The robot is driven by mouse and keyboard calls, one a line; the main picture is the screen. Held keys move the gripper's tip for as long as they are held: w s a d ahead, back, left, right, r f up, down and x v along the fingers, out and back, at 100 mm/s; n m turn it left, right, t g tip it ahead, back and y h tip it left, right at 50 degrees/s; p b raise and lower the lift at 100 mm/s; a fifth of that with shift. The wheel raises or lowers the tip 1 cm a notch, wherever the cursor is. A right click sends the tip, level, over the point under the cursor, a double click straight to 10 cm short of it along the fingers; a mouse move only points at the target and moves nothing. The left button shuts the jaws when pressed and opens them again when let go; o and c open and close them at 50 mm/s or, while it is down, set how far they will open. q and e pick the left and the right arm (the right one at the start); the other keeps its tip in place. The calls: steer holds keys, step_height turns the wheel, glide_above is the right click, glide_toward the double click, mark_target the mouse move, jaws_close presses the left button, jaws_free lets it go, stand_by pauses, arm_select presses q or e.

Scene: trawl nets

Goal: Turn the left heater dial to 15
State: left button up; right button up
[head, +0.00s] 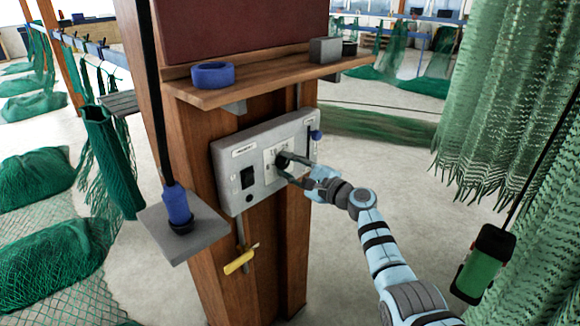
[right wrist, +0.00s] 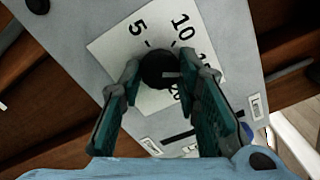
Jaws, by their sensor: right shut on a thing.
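A grey heater panel (head: 228,160) is fixed to a wooden post. A black round dial (head: 282,160) sits on its white number plate (head: 268,153). In the right wrist view the dial (right wrist: 157,70) lies between my fingertips, and the plate (right wrist: 115,45) shows 5, 10 and part of 20. The number between 10 and 20 is mostly hidden by a finger. A short white mark on the dial points to the right in that view, toward the partly hidden numbers. My right gripper (head: 284,165) is shut on the dial, one finger on each side. My left gripper is out of view.
A wooden shelf (head: 250,89) above the panel holds a blue tape roll (head: 212,74) and a grey block (head: 325,50). A grey ledge (head: 172,230) with a blue-capped item juts out at left. A yellow-handled thing (head: 240,260) hangs below. Green nets (head: 500,90) hang at right.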

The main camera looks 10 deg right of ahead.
steer(key=o, duration=1.2)
steer(key=v, duration=1.2)
